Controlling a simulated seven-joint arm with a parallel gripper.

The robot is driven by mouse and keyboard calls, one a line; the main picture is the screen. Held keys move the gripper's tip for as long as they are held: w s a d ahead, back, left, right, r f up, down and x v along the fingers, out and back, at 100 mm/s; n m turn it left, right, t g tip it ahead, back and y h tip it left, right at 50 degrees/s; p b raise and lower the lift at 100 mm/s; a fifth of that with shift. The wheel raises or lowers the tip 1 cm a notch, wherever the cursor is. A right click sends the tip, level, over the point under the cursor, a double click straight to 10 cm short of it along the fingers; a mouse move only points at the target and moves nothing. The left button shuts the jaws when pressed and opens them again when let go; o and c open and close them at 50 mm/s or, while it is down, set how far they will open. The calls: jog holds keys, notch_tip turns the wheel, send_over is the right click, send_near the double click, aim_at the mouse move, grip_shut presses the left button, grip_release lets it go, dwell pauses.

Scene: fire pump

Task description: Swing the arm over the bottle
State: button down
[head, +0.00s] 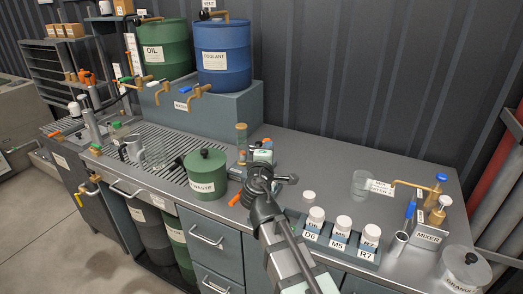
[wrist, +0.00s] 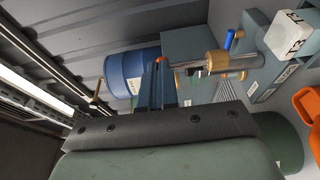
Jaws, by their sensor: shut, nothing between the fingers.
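Several small bottles with white caps, labelled D6 (head: 315,220), M5 (head: 342,229) and R7 (head: 370,237), stand in a blue-grey rack on the bench. Which bottle is meant cannot be told. My gripper (head: 264,180) is over the bench, left of these bottles and apart from them. A fixture (head: 262,155) with a white label stands just behind it, partly hidden. In the wrist view a similar fixture (wrist: 258,58) shows a steel rod, a brass collar (wrist: 215,62) and a blue lever (wrist: 228,39). My fingers (wrist: 159,85) are shut and empty. A swing arm cannot be singled out.
A green waste can (head: 206,172) stands left of my gripper. Oil (head: 165,48) and coolant (head: 222,60) drums stand behind on a raised block. A mixer (head: 430,236) with brass fittings and a clear beaker (head: 361,184) are at the right. The back middle of the bench is clear.

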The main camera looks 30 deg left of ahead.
jog(key=shift+w+d, duration=0.6)
jog(key=shift+w, duration=0.35)
jog(key=shift+d, duration=0.1)
jog(key=v, duration=0.7)
jog(key=shift+s, duration=0.3)
